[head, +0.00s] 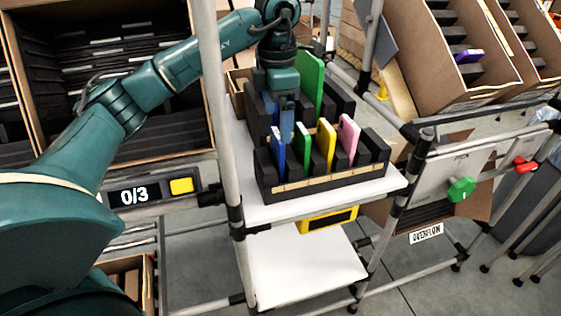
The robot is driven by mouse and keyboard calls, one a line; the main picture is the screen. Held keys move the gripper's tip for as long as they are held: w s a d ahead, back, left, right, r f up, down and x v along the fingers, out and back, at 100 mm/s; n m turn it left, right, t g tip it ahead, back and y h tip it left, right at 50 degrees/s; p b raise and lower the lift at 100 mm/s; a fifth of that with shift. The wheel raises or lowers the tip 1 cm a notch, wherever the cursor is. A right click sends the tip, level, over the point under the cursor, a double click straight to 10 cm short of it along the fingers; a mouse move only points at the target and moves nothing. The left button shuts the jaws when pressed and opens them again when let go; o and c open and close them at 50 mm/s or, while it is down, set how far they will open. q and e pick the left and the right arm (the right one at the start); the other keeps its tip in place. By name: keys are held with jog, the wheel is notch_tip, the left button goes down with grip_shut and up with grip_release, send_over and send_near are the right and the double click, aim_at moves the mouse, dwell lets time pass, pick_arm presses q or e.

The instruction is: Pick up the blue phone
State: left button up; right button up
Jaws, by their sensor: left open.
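The blue phone (278,152) stands upright in the leftmost front slot of a black slotted rack (315,187) on a white shelf. My left gripper (286,136) comes down from above, right at the phone's upper edge. It is open; its fingers overlap the phone in the picture, and I cannot tell whether they touch it. The gripper hides part of the phone's top. My right gripper is not in view.
Right of the blue phone, a green phone (303,145), a yellow phone (326,146) and a pink phone (348,136) stand in the rack. A taller green piece (310,82) rises behind. Grey frame posts (215,90) flank the shelf. A tilted carton (490,92) holds a purple phone (469,56).

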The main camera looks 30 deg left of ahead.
aim_at(277, 147)
pick_arm(q)
notch_tip(277, 147, down, 8)
jog(key=shift+w+a+f+p, duration=0.1)
jog(key=shift+f+p, duration=0.05)
jog(key=shift+p, duration=0.3)
jog(key=shift+c, duration=0.5)
jog(key=c, duration=1.1)
